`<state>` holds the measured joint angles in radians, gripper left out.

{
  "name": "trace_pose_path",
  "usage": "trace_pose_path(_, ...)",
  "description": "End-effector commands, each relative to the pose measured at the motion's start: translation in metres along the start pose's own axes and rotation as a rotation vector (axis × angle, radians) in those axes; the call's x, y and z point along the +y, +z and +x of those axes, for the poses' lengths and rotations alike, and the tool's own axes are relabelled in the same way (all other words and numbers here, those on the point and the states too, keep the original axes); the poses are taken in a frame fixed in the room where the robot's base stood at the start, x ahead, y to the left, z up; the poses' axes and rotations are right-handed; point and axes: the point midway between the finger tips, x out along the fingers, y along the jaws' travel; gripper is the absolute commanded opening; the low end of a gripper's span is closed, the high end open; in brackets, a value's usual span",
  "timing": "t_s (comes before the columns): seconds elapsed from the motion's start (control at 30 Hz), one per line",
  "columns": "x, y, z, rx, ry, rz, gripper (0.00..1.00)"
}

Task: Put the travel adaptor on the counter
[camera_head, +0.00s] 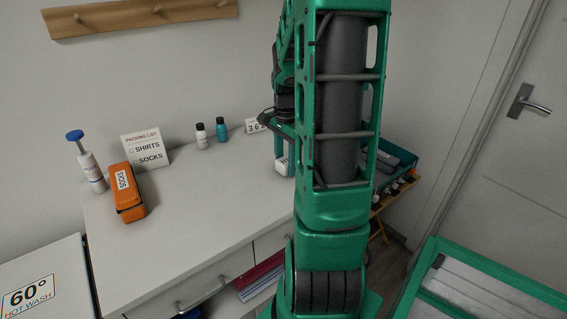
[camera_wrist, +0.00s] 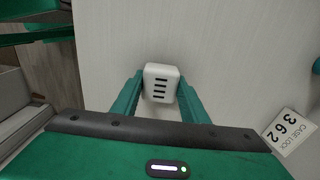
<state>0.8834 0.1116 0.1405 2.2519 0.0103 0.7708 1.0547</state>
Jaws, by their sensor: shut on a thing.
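The travel adaptor (camera_wrist: 161,82) is a small white block with dark slots on its face. In the wrist view my gripper (camera_wrist: 160,92) is shut on it, one green finger on each side. The adaptor (camera_head: 282,166) also shows in the head view, partly hidden by my arm. It is over the right part of the white counter (camera_head: 215,205); I cannot tell whether it touches the surface. My gripper (camera_head: 281,150) is mostly hidden behind my arm in the head view.
On the counter stand a blue-topped bottle (camera_head: 91,172), an orange box (camera_head: 125,190), a packing list card (camera_head: 147,148), two small bottles (camera_head: 221,130) and a case lock card (camera_wrist: 291,131). A teal bin (camera_head: 395,160) is right of the counter. The counter's middle is clear.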

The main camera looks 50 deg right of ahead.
Motion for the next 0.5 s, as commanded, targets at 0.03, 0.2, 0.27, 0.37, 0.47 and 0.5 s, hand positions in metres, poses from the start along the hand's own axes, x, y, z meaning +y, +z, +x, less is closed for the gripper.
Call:
trace_pose_path(0.03, 0.0003, 0.0002, 0.0027, -0.001, 0.001, 0.0, 0.17)
trace_pose_path(0.2, -0.0002, 0.0002, 0.0032, 0.0, -0.001, -0.001, 0.17)
trace_pose_path(0.27, -0.0002, 0.0002, 0.0032, 0.0, -0.001, -0.001, 0.17)
trace_pose_path(0.37, -0.0002, 0.0002, 0.0047, 0.0, 0.0, -0.001, 0.17)
trace_pose_path(0.47, -0.0003, 0.0001, 0.0056, 0.0, -0.001, 0.0, 0.52)
trace_pose_path(0.5, -0.0003, 0.0001, 0.0056, 0.0, -0.001, 0.0, 0.59)
